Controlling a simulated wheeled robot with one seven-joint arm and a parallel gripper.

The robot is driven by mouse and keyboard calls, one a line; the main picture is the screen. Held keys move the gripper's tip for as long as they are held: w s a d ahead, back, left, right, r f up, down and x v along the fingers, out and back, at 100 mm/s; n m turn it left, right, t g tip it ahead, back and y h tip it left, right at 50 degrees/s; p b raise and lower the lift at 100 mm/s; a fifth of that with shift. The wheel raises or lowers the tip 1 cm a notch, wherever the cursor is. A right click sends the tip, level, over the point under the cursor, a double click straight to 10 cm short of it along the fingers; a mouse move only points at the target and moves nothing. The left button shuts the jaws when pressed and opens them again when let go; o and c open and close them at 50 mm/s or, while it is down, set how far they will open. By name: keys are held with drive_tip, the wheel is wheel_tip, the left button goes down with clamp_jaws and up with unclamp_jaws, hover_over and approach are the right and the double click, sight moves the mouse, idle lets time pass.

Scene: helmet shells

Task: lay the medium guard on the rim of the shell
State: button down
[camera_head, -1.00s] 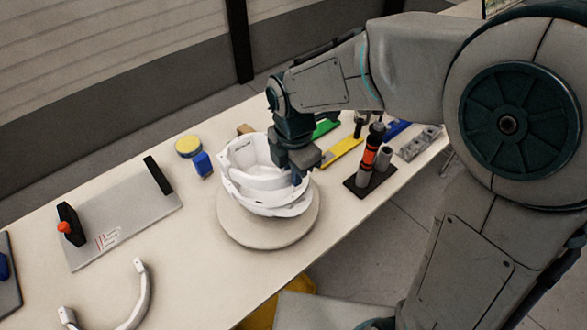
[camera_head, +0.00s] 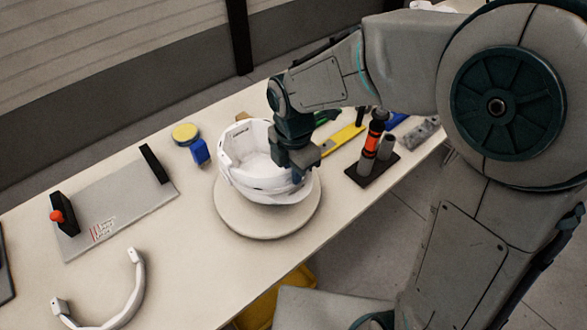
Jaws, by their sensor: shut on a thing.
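The white shell (camera_head: 236,158) sits open side up on a round pale stand (camera_head: 240,222) on the table. A white curved band, which I take for the medium guard (camera_head: 258,185), runs along the near rim of the shell. It looks level and close against the rim, but white on white hides whether it touches all around. My gripper (camera_head: 300,172) points down at the right side of the rim and is shut on the guard's right end. The fingertips and the grasped part are mostly hidden. Another white C-shaped guard (camera_head: 138,290) lies on the table at the lower left.
A grey plate with black end blocks (camera_head: 115,212) lies left. A black rack with an orange-banded tool (camera_head: 372,170) stands right, near a yellow bar (camera_head: 343,139).

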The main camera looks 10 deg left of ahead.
drive_tip(key=shift+f+b, duration=0.45)
drive_tip(key=shift+f, duration=0.15)
drive_tip(key=c, duration=1.4)
unclamp_jaws()
wheel_tip(320, 180, up, 14)
drive_tip(key=shift+b, duration=0.35)
drive_tip(key=shift+f, duration=0.1)
